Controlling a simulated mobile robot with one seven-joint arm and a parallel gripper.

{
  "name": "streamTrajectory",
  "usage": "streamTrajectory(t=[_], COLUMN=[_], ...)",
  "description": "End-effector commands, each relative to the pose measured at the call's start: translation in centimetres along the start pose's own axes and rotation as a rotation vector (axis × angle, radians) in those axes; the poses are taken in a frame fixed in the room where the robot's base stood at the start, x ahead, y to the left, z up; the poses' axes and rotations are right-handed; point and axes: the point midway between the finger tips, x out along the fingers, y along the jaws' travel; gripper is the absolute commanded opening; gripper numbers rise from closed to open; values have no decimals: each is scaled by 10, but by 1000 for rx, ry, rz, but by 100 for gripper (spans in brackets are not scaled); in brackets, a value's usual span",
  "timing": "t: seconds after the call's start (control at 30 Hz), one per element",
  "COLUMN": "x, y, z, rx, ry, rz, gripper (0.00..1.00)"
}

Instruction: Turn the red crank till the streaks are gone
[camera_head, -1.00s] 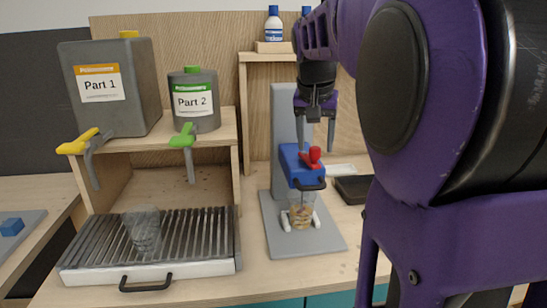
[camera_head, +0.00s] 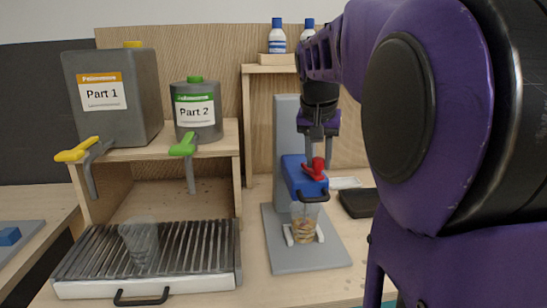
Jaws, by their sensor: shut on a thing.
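The red crank (camera_head: 315,169) sits on the blue head (camera_head: 296,177) of a grey mixing stand. A clear cup (camera_head: 304,222) with tan and brown contents stands under the head, between white holders on the grey base (camera_head: 280,252). The contents are too small to make out the streaks clearly. My gripper (camera_head: 319,160) points down at the crank from above, its fingers shut on it. The crank's grip is partly hidden by the fingers.
Part 1 (camera_head: 113,118) and Part 2 (camera_head: 188,127) containers stand on a wooden shelf at left. A clear cup (camera_head: 139,247) stands on the slatted tray (camera_head: 205,286). A black pad (camera_head: 357,203) lies right of the stand. My arm covers the right side.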

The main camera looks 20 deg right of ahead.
Motion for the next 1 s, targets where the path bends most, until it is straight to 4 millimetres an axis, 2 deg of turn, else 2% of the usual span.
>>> streamTrajectory(t=[0.47,1.0], x=[0,7], y=[4,20], z=[-3,-22], rx=[-70,-487], ry=[1,-1], rz=[-29,-204], gripper=[0,0])
